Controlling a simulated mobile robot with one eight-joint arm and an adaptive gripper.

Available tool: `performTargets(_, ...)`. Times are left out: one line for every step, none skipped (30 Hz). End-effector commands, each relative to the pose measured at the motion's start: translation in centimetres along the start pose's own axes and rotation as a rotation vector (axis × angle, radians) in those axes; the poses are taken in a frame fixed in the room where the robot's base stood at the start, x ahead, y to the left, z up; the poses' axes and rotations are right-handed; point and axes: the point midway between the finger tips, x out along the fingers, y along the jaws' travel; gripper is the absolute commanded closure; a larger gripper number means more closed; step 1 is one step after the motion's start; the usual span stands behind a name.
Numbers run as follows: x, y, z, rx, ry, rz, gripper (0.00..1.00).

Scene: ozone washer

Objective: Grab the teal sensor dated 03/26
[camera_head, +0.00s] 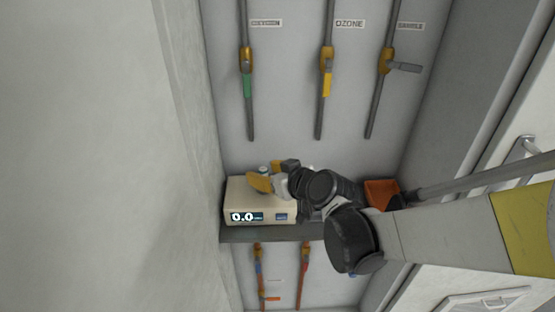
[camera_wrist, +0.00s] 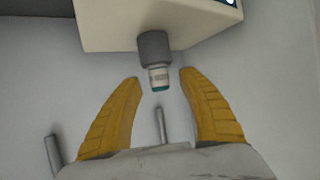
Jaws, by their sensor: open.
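In the wrist view a small sensor (camera_wrist: 159,78) with a white label band and a teal end sits in a dark grey round holder (camera_wrist: 155,49) on the beige device. Its date is too small to read. My gripper (camera_wrist: 160,77) is open, with one yellow finger on each side of the sensor's end and gaps between. In the head view my gripper (camera_head: 263,180) is at the top of the beige analyzer (camera_head: 262,203), whose display reads 0.0. A small pale-and-teal piece (camera_head: 264,169) shows beside the fingers there.
The analyzer stands on a grey shelf (camera_head: 270,235). An orange bin (camera_head: 382,192) is to its right, partly behind my arm. Pipes with valves, one labelled OZONE (camera_head: 349,23), run on the wall above. More pipes (camera_head: 303,265) are below the shelf.

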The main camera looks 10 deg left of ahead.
Motion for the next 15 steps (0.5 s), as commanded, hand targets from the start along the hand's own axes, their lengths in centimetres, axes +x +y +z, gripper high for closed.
performTargets(0.62, -0.03, 0.16, 0.000, 0.000, -0.001, 0.52)
performTargets(0.76, -0.04, 0.11, 0.000, 0.000, -0.001, 0.52)
performTargets(0.82, -0.04, 0.05, 0.000, 0.000, -0.001, 0.52)
performTargets(0.80, -0.03, 0.01, 0.000, 0.000, 0.000, 0.52)
performTargets(0.76, -0.03, -0.02, 0.000, 0.000, 0.000, 0.52)
performTargets(0.73, -0.03, -0.04, 0.000, 0.000, 0.000, 0.52)
performTargets(0.72, -0.03, -0.05, 0.000, 0.000, 0.000, 0.52)
performTargets(0.72, -0.02, -0.05, 0.000, 0.000, 0.000, 0.52)
performTargets(0.71, -0.02, -0.05, 0.000, 0.000, 0.000, 0.62)
performTargets(0.71, -0.02, -0.05, 0.000, 0.000, 0.000, 0.72)
performTargets(0.71, -0.02, -0.05, 0.000, 0.000, 0.000, 0.81)
performTargets(0.70, -0.02, -0.05, 0.000, 0.000, 0.000, 0.93)
performTargets(0.70, -0.01, -0.05, 0.000, 0.000, 0.000, 1.00)
performTargets(0.70, -0.01, -0.05, 0.000, 0.000, 0.000, 1.00)
performTargets(0.70, -0.01, -0.05, 0.000, 0.000, 0.000, 1.00)
